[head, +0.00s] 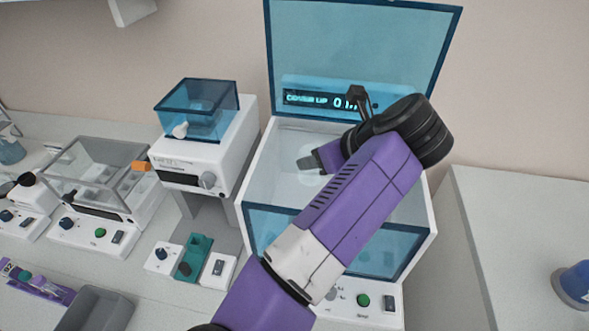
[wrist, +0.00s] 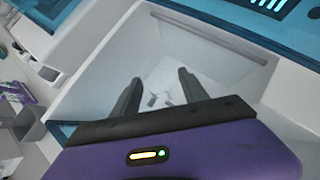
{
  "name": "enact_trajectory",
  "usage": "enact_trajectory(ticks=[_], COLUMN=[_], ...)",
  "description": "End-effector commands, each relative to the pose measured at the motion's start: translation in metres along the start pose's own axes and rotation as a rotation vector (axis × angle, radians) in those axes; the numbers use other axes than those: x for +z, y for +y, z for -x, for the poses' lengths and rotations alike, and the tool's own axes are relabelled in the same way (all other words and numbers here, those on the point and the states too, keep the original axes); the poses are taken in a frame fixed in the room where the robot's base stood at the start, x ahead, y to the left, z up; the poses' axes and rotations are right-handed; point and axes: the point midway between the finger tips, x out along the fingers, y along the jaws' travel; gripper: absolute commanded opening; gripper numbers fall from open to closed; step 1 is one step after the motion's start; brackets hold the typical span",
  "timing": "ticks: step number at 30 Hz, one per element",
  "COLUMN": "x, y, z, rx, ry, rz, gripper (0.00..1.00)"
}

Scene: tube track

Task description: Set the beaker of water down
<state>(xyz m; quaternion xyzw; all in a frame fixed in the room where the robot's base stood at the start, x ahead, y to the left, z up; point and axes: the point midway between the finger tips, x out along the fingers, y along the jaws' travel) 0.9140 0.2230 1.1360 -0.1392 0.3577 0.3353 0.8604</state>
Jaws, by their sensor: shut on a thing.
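My gripper (head: 308,164) reaches into the open white chamber of a machine (head: 270,165) with a raised blue lid (head: 360,45). In the wrist view its two dark fingers (wrist: 158,97) stand apart, pointing down into the chamber. A faint, clear shape, seemingly the beaker (head: 312,178), shows just below the fingers in the head view. Its outline and water are hard to make out, and I cannot tell whether it touches the chamber floor. My purple arm hides much of the chamber's right side.
The chamber's walls and blue front panel (head: 410,250) surround the gripper. A blue-lidded device (head: 195,150) stands left, with a clear-covered box (head: 100,175) beyond it. A grey tray (head: 95,310) lies at front left. A blue vessel (head: 575,285) stands on the right counter, otherwise clear.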

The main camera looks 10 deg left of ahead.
Motion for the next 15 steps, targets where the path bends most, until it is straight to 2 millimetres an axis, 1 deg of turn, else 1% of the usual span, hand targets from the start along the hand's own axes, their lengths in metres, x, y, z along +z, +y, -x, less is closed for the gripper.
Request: enact_trajectory(ticks=[1,3,12,13,15], x=[0.012,0.023,0.066,0.056,0.044], y=[0.001,0.001,0.001,0.0,0.0], z=[-0.007,-0.019,-0.062,-0.068,-0.078], rx=[0.005,0.004,0.003,0.002,0.001], ry=[0.001,0.001,0.0,0.005,0.005], rz=[0.001,0.001,0.001,-0.001,-0.002], gripper=[0.0,0.0,0.0,0.0,0.0])
